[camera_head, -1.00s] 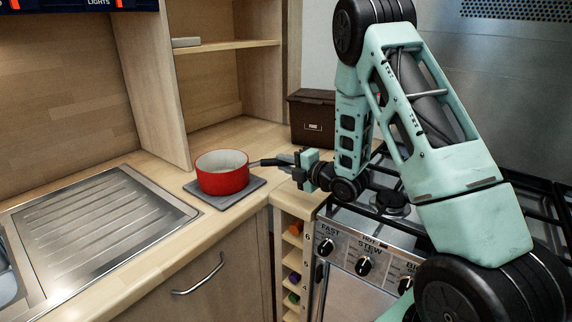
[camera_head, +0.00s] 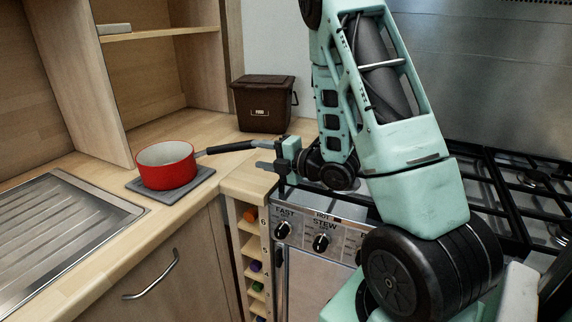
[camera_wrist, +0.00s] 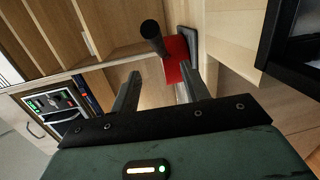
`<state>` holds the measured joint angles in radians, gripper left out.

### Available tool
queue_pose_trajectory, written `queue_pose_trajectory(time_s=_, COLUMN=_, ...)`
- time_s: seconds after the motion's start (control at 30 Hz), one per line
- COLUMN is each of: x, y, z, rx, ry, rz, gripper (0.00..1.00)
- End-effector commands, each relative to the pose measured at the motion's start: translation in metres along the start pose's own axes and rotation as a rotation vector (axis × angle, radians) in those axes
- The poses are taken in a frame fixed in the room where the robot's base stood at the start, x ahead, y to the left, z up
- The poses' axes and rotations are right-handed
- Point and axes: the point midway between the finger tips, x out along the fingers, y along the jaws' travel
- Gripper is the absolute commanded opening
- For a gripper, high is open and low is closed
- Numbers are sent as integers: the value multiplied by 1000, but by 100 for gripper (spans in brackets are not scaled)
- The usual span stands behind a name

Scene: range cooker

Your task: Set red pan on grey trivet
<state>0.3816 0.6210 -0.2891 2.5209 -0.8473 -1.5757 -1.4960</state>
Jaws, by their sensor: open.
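The red pan (camera_head: 167,170) sits upright on the grey trivet (camera_head: 196,181) on the wooden counter left of the cooker. Its dark handle (camera_head: 230,147) points right toward my gripper (camera_head: 262,156). My gripper is open and empty, just right of the handle's end and apart from it. In the wrist view, the red pan (camera_wrist: 175,62) and its dark handle (camera_wrist: 152,36) appear beyond and between my open fingers (camera_wrist: 164,86). A strip of the grey trivet (camera_wrist: 188,42) shows beside the pan. The pan hides most of the trivet.
A brown food bin (camera_head: 264,103) stands on the counter behind the handle. The metal sink drainer (camera_head: 62,238) is at left. The hob (camera_head: 515,190) lies right, under and beside my arm. Open shelves (camera_head: 165,60) rise behind the pan.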

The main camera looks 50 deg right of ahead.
Motion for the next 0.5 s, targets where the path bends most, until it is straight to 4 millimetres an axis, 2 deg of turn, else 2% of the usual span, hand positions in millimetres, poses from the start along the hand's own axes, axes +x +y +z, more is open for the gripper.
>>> queue_pose_trajectory(time_s=0.07, x=-16, y=-2, z=0, rx=1, ry=-4, rz=0, gripper=46)
queue_pose_trajectory(time_s=0.13, x=-17, y=5, z=1, rx=2, ry=2, rz=-3, gripper=46)
queue_pose_trajectory(time_s=0.5, x=-33, y=6, z=1, rx=2, ry=4, rz=-6, gripper=46)
